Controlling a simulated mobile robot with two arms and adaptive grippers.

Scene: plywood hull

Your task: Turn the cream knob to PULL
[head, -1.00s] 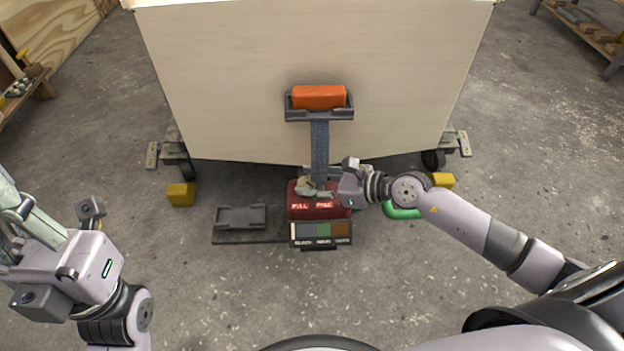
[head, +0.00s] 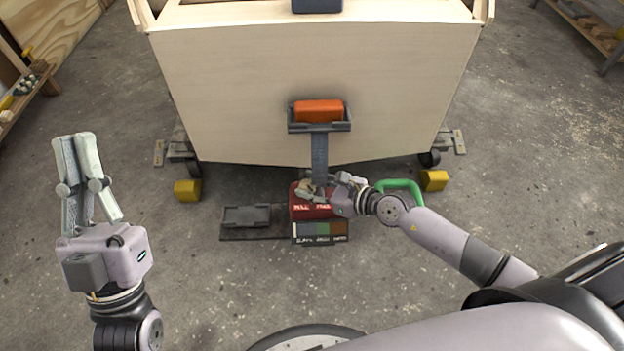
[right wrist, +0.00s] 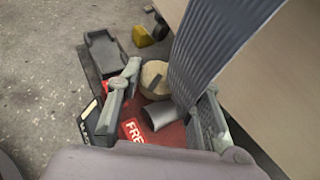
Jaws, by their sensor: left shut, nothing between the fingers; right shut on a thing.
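The red box (head: 310,210) stands on the floor below the orange block, with white PULL lettering on the left and FREE on the right. The cream knob (right wrist: 153,80) sits on top of it, with a grey cylindrical part beside it in the right wrist view. In the head view the knob (head: 306,187) is small and partly covered by my fingers; its pointing direction is unclear. My right gripper (head: 318,193) is shut on the knob, its fingers either side in the right wrist view (right wrist: 168,97). My left gripper (head: 72,140) is shut and empty, far left.
A grey ribbed strap (head: 320,155) runs from the orange block (head: 318,111) on the plywood hull (head: 400,90) down to the box. A grey pedal-like plate (head: 247,216) lies left of the box, a green handle (head: 402,186) right. Yellow blocks (head: 187,190) flank it.

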